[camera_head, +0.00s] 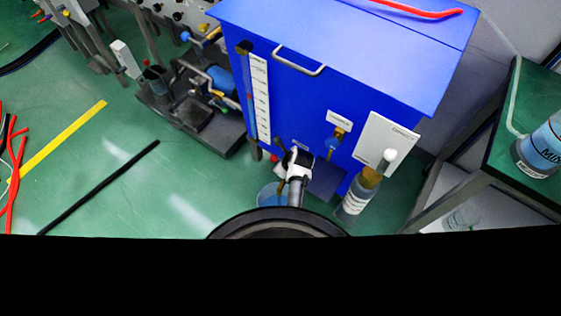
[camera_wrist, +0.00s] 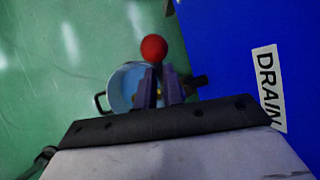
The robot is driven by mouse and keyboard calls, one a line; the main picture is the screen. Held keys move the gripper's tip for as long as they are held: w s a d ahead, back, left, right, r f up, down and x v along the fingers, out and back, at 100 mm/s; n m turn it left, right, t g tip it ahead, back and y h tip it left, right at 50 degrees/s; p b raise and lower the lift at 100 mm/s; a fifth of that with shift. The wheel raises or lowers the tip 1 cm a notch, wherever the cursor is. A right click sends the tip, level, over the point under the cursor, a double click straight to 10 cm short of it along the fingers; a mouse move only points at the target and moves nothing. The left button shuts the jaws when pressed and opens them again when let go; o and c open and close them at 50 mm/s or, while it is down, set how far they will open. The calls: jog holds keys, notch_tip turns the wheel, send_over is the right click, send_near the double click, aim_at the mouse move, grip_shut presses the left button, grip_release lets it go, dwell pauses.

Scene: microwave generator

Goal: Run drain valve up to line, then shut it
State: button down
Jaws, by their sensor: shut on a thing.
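The blue tank (camera_head: 325,95) stands ahead, with a white level scale (camera_head: 260,100) on its left side. I cannot read the liquid level or pick out the line. The drain valve's red ball knob (camera_wrist: 154,48) shows in the wrist view, left of the DRAIN label (camera_wrist: 268,85). My gripper (camera_wrist: 160,82) is shut on the valve lever just below the knob; its fingers hide most of the lever and the valve body. In the head view my gripper (camera_head: 285,168) is low at the tank's front. A light blue bucket (camera_wrist: 122,88) sits on the floor below it.
A bottle (camera_head: 356,200) stands right of my gripper near a white control box (camera_head: 385,143). A grey-framed table (camera_head: 480,165) is at the right. Pump gear (camera_head: 205,95) stands left of the tank. A black rod (camera_head: 100,187) lies on the open green floor.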

dwell(0.4)
jog(key=c, duration=1.5)
grip_release()
jog(key=shift+r, duration=0.15)
jog(key=p+v, duration=0.1)
jog(key=v, duration=1.2)
jog(key=shift+s+d+r, duration=0.2)
jog(key=shift+s, duration=0.1)
